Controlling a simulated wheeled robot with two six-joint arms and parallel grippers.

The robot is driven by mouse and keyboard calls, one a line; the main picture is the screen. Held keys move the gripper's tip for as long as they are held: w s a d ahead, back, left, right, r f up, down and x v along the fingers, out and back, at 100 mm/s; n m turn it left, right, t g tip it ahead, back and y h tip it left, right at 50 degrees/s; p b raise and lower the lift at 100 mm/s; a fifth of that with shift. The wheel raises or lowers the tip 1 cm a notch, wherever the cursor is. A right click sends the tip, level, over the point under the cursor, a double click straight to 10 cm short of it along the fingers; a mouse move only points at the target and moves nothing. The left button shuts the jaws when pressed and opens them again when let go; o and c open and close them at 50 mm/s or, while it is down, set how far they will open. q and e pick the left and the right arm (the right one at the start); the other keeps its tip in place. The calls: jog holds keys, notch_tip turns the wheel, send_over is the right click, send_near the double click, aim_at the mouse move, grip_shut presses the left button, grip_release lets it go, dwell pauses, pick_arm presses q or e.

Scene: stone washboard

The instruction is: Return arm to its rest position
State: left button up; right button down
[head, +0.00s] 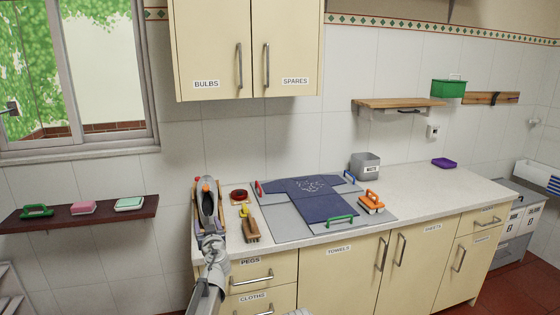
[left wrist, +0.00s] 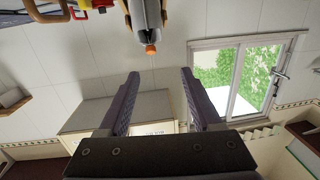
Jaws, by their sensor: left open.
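My left arm comes up from the bottom in the head view, and its left gripper (head: 208,222) is at the left end of the counter. In the left wrist view the two dark fingers of this gripper (left wrist: 160,75) stand apart with nothing held between them. A grey upright thing with orange parts, perhaps an iron (head: 208,197), stands just beyond the gripper in the head view. An orange-tipped dark thing (left wrist: 148,30) hangs into the top of the left wrist view, apart from the fingers. My right gripper is not in view.
A dark blue garment (head: 318,205) lies on a grey board (head: 285,230) on the counter (head: 420,190). A wooden brush (head: 250,228), an orange-handled brush (head: 371,202) and a grey box (head: 365,166) stand nearby. A wall cupboard (head: 215,45) overhangs. A dark shelf (head: 65,217) is at left.

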pick_arm(q)
jog(key=s+d+f+m+g+p, duration=0.1)
jog(key=s+d+f+g, duration=0.2)
jog(key=s+f, duration=0.3)
jog(key=s+d+f+g+h, duration=0.1)
jog(key=s+d+f+g, duration=0.25)
jog(key=s, duration=0.55)
jog(key=s+d+f+m+g+p, duration=0.1)
jog(key=s+d+f+g, duration=0.1)
jog(key=s+f+g, duration=0.4)
jog(key=s+d+f+m+g+h, duration=0.1)
jog(key=s+d+m+g+h, duration=0.1)
jog(key=s+d, duration=0.3)
jog(key=s+d+f+m+g+h, duration=0.2)
jog(key=s+d+m, duration=0.1)
jog(key=s, duration=1)
jog(key=shift+s+d+m, duration=0.35)
jog(key=shift+d+m, duration=0.05)
jog(key=shift+d, duration=0.45)
